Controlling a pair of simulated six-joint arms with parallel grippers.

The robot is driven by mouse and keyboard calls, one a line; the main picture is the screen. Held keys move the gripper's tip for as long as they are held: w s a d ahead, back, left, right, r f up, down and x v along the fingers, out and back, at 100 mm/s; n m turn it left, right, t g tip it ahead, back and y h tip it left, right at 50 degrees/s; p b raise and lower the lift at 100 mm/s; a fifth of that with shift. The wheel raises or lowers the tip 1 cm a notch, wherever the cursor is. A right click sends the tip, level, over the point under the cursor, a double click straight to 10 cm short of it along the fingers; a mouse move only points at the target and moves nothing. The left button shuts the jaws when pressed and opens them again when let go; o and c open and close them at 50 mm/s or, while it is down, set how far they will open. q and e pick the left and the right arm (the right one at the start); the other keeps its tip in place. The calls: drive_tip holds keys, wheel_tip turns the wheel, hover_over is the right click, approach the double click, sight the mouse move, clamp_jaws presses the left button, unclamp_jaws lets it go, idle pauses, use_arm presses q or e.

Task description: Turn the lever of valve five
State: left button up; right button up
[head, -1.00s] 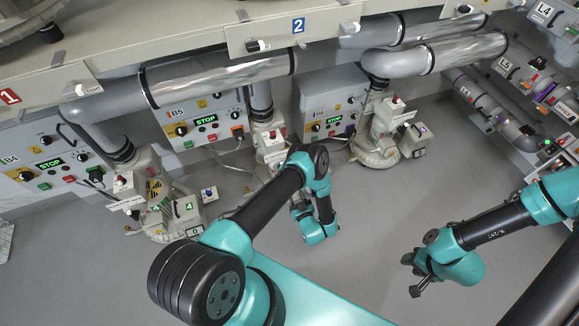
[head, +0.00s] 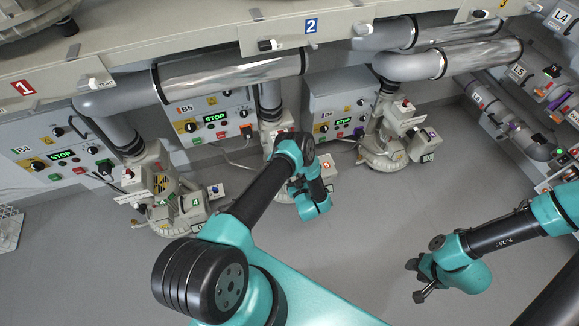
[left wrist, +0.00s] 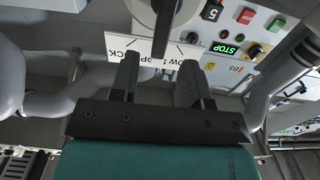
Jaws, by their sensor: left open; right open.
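In the left wrist view a dark lever-like bar (left wrist: 165,28) hangs from a grey round body, in line with the gap between my left fingers. A white plate (left wrist: 150,48) with black lettering lies behind the fingertips. My left gripper (left wrist: 159,68) is open; contact with the bar cannot be told. Its fingers are hidden in the head view. My right gripper (head: 416,281) is open and empty above the floor, far from the valve.
The B5 panel (head: 212,118) has a lit green STOP display. Valve four (head: 180,205) stands to the left, and another valve (head: 385,140) to the right below B6. Silver pipes (head: 230,75) run above. The grey floor (head: 370,220) between the arms is clear.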

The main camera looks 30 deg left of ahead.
use_arm(q)
drive_tip(key=x, duration=0.6)
clamp_jaws()
idle(0.3)
